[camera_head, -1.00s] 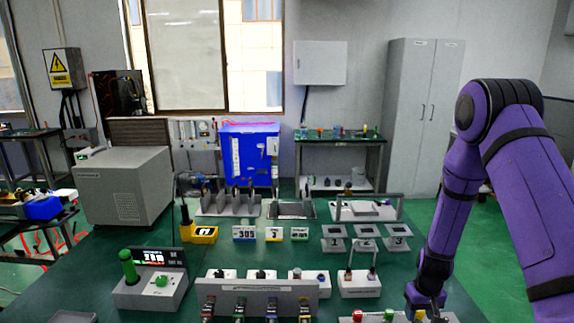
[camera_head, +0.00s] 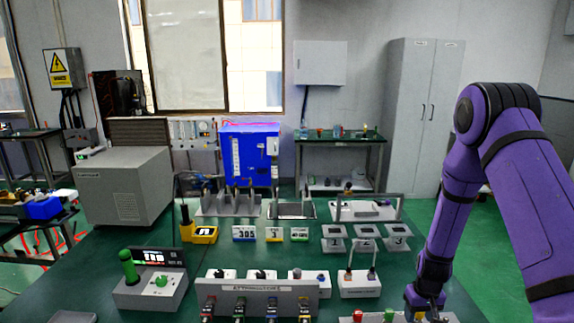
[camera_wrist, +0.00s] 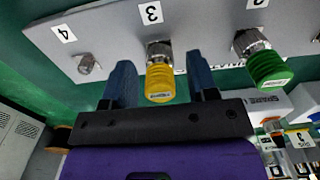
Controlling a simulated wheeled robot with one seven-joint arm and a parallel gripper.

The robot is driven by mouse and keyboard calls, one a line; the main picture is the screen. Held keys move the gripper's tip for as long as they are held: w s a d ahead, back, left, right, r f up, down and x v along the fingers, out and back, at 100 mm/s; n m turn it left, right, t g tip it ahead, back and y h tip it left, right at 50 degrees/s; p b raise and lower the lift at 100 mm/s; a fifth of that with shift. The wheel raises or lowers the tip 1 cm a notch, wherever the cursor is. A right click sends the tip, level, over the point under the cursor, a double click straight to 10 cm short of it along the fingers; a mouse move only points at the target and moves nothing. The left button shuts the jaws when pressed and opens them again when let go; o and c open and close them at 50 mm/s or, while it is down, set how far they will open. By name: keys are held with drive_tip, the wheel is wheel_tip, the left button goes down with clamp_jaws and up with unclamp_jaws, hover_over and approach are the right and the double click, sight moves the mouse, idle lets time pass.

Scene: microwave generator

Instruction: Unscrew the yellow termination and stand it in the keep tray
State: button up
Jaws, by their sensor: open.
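In the wrist view the yellow termination (camera_wrist: 160,83) sits on the silver connector under label 3 of a light grey panel (camera_wrist: 105,30). My gripper (camera_wrist: 161,62) is open, with one blue finger on each side of the termination and a visible gap on both sides. I cannot tell which tray is the keep tray.
A green termination (camera_wrist: 268,68) sits on connector 2, close to the right finger. A bare connector (camera_wrist: 88,64) is under label 4.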

idle(0.3)
clamp_jaws()
drive_tip(key=shift+r, duration=2.95)
